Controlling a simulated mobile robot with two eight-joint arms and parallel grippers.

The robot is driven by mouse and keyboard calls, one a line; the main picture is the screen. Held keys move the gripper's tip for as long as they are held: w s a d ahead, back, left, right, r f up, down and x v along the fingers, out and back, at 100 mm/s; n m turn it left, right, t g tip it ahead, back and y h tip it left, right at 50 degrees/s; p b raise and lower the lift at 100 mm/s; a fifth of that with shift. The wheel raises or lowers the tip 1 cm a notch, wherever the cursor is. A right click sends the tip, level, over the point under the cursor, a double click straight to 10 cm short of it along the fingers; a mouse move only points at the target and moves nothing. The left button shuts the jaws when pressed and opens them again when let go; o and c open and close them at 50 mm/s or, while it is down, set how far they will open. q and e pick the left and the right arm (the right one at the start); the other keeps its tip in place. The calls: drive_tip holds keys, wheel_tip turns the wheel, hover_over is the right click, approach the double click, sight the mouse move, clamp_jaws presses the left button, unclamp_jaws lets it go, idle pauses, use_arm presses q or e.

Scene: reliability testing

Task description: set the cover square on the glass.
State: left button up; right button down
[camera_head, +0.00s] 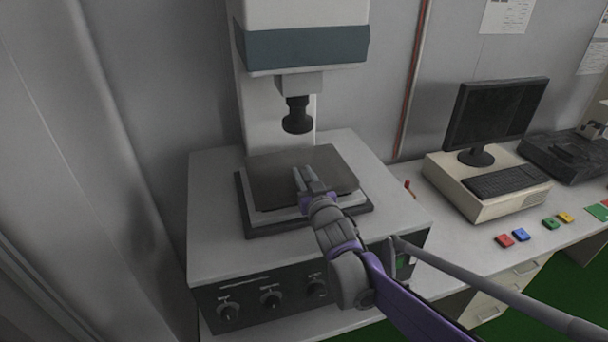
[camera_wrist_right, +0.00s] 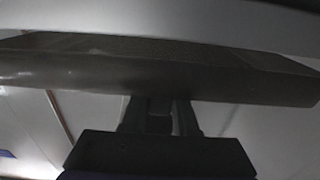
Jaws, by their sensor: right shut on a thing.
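The cover is a thin dark grey-brown plate (camera_head: 280,170) over the stage of the machine, under its black lens. My right gripper (camera_head: 308,180) is shut on the cover's near edge. In the right wrist view the cover (camera_wrist_right: 130,78) spans the picture, with the fingers (camera_wrist_right: 160,112) at its edge. The glass (camera_head: 270,217) shows as a pale strip below the cover's near side, on a dark base; the rest is hidden. The cover looks turned a little against it. I cannot tell whether they touch. My left gripper is not in view.
The black lens (camera_head: 297,115) hangs above the stage. The machine's knobs (camera_head: 270,299) are on its front. To the right stand a monitor (camera_head: 495,115), a keyboard (camera_head: 507,180) and several coloured blocks (camera_head: 521,235). A grey rod (camera_head: 480,282) crosses the lower right.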

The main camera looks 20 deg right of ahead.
drive_tip(key=shift+f+b, duration=0.3)
drive_tip(key=shift+f, duration=0.25)
drive_tip(key=shift+s, duration=0.1)
drive_tip(key=c, duration=0.7)
unclamp_jaws()
drive_tip(key=shift+f, duration=0.2)
